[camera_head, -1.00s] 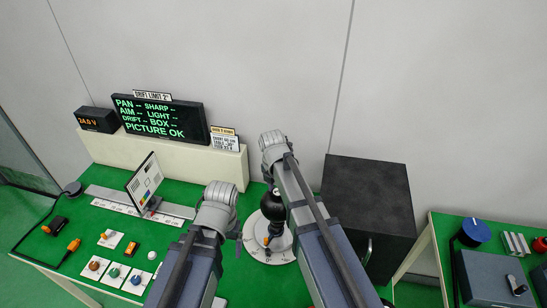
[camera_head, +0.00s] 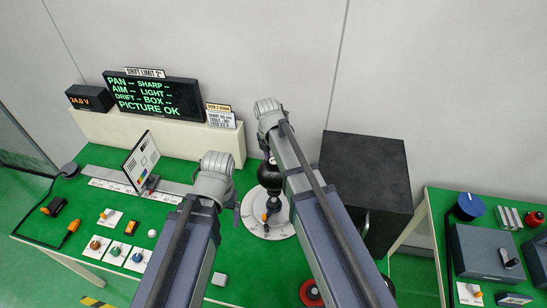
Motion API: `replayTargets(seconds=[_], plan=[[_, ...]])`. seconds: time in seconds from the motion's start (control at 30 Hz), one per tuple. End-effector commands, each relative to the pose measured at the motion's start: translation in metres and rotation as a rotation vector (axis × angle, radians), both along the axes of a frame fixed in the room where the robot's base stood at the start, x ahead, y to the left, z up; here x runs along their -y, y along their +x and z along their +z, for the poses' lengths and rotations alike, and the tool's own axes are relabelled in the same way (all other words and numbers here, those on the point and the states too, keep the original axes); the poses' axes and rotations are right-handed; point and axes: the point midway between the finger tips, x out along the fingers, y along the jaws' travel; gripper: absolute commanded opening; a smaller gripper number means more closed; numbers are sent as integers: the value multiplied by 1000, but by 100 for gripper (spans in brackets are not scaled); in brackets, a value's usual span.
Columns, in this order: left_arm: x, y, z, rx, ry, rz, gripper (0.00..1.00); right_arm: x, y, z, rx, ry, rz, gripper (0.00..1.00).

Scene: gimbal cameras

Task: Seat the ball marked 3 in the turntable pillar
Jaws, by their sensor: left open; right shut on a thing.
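The turntable (camera_head: 283,228) is a pale round dial with a scale on the green bench, with a grey pillar and an orange knob at its middle. A black ball (camera_head: 269,177) is at the top of the pillar in the picture; I cannot read a number on it or tell whether it is seated or just above. My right gripper (camera_head: 266,157) is shut on the ball from above, its fingers partly hidden by the arm. My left gripper (camera_head: 237,212) is open and empty, left of the turntable, mostly hidden behind its wrist.
A black box (camera_head: 366,180) stands right of the turntable. A test-chart board (camera_head: 142,160) stands on a scaled rail at left. The display (camera_head: 152,96) reads PICTURE OK. Buttons (camera_head: 117,251) sit front left. A red disc (camera_head: 311,292) lies at the front. A side table (camera_head: 480,250) is at right.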

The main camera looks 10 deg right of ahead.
Motion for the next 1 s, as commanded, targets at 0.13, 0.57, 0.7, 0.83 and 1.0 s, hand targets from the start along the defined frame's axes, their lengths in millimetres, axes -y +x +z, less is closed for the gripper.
replayTargets(seconds=[0.13, 0.57, 0.7, 0.83, 1.0], plan=[[0, 0, -17, 1, 0, 0, 86, 0, 0, -17, 0, 0, 0, 0], [0, 0, -47, 1, 1, -7, 86, 0, 0, -47, 0, 0, 0, 0], [0, 0, -48, 1, 1, -7, 86, 0, 0, -48, 0, 0, 0, 0], [0, 0, -47, 1, 1, -7, 86, 0, 0, -47, 0, 0, 0, 0], [0, 0, -47, 1, 1, -7, 86, 0, 0, -47, 0, 0, 0, 0]])
